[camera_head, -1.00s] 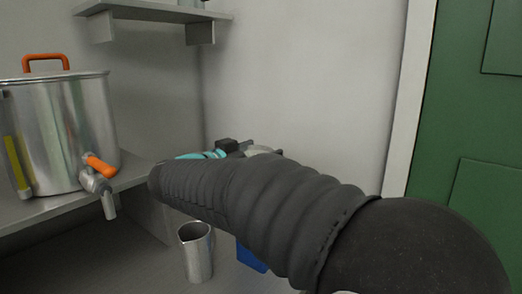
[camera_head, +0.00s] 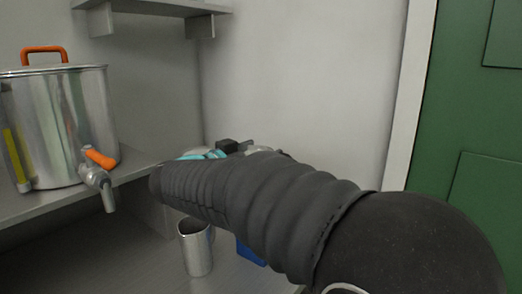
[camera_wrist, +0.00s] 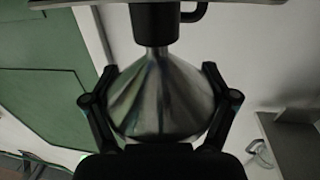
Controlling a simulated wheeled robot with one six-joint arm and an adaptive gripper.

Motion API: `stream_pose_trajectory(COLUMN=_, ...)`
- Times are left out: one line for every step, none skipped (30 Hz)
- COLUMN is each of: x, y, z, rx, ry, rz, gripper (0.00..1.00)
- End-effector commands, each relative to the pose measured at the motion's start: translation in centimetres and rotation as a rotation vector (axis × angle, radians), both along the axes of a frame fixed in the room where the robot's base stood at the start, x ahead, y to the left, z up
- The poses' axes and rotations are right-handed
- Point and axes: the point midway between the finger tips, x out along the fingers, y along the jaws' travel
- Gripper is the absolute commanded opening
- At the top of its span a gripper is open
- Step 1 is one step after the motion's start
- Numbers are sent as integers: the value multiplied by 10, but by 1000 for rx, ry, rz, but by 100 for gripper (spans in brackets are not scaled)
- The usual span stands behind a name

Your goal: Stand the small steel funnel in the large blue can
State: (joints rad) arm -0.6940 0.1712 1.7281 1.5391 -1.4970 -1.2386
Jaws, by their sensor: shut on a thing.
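The steel funnel (camera_wrist: 160,97) is between the two fingers of my gripper (camera_wrist: 160,105) in the wrist view, which are shut on its wide cone. Its narrow end points to the top of that picture and meets a dark cylinder (camera_wrist: 154,24) with a hooked handle; I cannot tell what this piece is. In the head view my arm hides most of the gripper and funnel. Only a patch of the blue can (camera_head: 250,254) shows below my arm; its top and opening are hidden. I cannot tell whether the funnel touches the can.
A steel cup or jug (camera_head: 196,250) stands left of the blue can. A large steel tank (camera_head: 60,125) with an orange-handled tap (camera_head: 98,170) stands on a shelf at left. A wall shelf (camera_head: 150,10) is above. A green door (camera_head: 470,120) is at right.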

Motion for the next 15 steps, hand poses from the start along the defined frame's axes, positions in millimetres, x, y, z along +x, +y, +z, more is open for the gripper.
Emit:
stream_pose_trajectory(x=0, y=0, z=-1, rx=0, ry=0, rz=0, gripper=56)
stream_pose_trajectory(x=0, y=0, z=-2, rx=0, ry=0, rz=0, gripper=56)
stream_pose_trajectory(x=0, y=0, z=-2, rx=0, ry=0, rz=0, gripper=56)
stream_pose_trajectory(x=0, y=0, z=-3, rx=0, ry=0, rz=0, gripper=56)
stream_pose_trajectory(x=0, y=0, z=-3, rx=0, ry=0, rz=0, gripper=56)
stream_pose_trajectory(x=0, y=0, z=-4, rx=0, ry=0, rz=0, gripper=56)
stream_pose_trajectory(x=0, y=0, z=-5, rx=0, ry=0, rz=0, gripper=56)
stream_pose_trajectory(x=0, y=0, z=-5, rx=0, ry=0, rz=0, gripper=87)
stream_pose_trajectory(x=0, y=0, z=-4, rx=0, ry=0, rz=0, gripper=97)
stream_pose_trajectory(x=0, y=0, z=-4, rx=0, ry=0, rz=0, gripper=100)
stream_pose_trajectory(x=0, y=0, z=-4, rx=0, ry=0, rz=0, gripper=100)
stream_pose_trajectory(x=0, y=0, z=-4, rx=0, ry=0, rz=0, gripper=100)
stream_pose_trajectory(x=0, y=0, z=-4, rx=0, ry=0, rz=0, gripper=100)
stream_pose_trajectory(x=0, y=0, z=-4, rx=0, ry=0, rz=0, gripper=100)
stream_pose_trajectory(x=0, y=0, z=-4, rx=0, ry=0, rz=0, gripper=100)
